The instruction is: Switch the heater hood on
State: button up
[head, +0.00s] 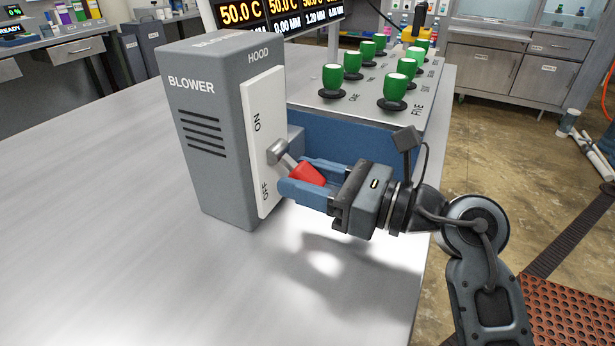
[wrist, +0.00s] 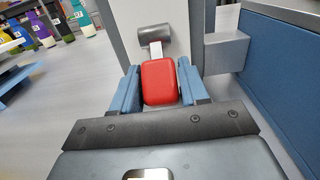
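The heater hood unit is a grey box (head: 205,150) marked BLOWER and HOOD, standing on the metal table. A white switch plate (head: 263,130) on its side reads ON at the top and OFF at the bottom. A lever with a red grip (head: 308,173) comes out of the plate on a grey pivot and points down toward OFF. My gripper (head: 300,180) has its blue fingers on either side of the red grip. In the wrist view the red grip (wrist: 160,82) sits between the fingers, close to both; firm contact on both sides is hard to confirm.
A blue panel (head: 345,150) and a console with several green knobs (head: 395,87) stand behind my gripper. A grey block (wrist: 226,52) juts out right of the lever in the wrist view. The table (head: 100,210) is clear at left and front.

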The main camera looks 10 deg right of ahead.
grip_shut()
